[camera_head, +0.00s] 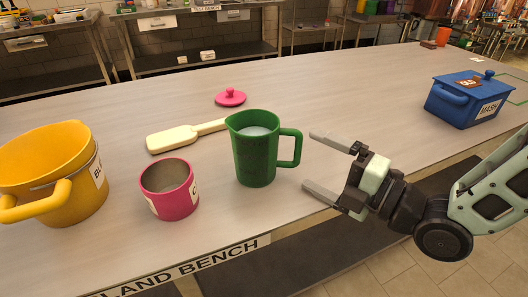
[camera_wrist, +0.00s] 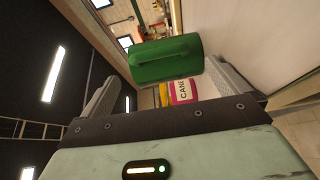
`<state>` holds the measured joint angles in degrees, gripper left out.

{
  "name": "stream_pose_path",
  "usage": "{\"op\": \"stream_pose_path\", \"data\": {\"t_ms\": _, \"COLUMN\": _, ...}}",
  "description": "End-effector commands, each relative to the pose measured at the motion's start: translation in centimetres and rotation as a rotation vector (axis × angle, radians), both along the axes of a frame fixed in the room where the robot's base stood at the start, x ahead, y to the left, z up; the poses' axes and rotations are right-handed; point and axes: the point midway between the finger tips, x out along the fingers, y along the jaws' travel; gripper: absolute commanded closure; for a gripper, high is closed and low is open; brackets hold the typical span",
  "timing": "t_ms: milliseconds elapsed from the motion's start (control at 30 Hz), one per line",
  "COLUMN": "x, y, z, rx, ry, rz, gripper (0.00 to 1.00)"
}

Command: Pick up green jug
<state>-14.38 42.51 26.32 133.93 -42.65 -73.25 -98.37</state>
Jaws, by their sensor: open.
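The green jug (camera_head: 255,152) stands upright near the front edge of the bench in the head view, with its handle on the right and something pale inside. My gripper (camera_head: 318,161) is to the right of the jug, beside the handle. Its two fingers are spread apart with nothing between them and point left toward the jug. In the wrist view the jug (camera_wrist: 165,60) appears ahead of the fingers, between their tips, with its handle facing the camera. I cannot tell from the pictures whether either finger touches it.
A pink canister (camera_head: 169,189) stands left of the jug, with a yellow bucket (camera_head: 60,178) further left. A cream paddle (camera_head: 185,136) and a pink lid (camera_head: 230,97) lie behind. A blue lidded box (camera_head: 462,101) stands far right. The bench (camera_head: 350,105) is clear between jug and box.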

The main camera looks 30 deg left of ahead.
Motion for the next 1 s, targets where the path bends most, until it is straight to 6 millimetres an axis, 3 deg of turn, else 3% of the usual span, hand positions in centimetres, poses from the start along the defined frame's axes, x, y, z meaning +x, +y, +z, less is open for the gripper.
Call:
{"op": "stream_pose_path", "data": {"t_ms": 300, "x": 0.9, "y": 4.5, "z": 0.1, "rx": 0.002, "ry": 0.000, "rz": 0.002, "gripper": 0.00}}
{"op": "stream_pose_path", "data": {"t_ms": 633, "x": 1.1, "y": 5.1, "z": 0.0, "rx": 0.001, "ry": 0.000, "rz": 0.000, "gripper": 0.00}}
{"op": "stream_pose_path", "data": {"t_ms": 800, "x": 1.1, "y": 5.1, "z": 0.0, "rx": 0.001, "ry": 0.000, "rz": 0.000, "gripper": 0.46}}
{"op": "stream_pose_path", "data": {"t_ms": 1000, "x": 1.1, "y": 5.1, "z": 0.2, "rx": 0.004, "ry": -0.002, "rz": 0.001, "gripper": 0.46}}
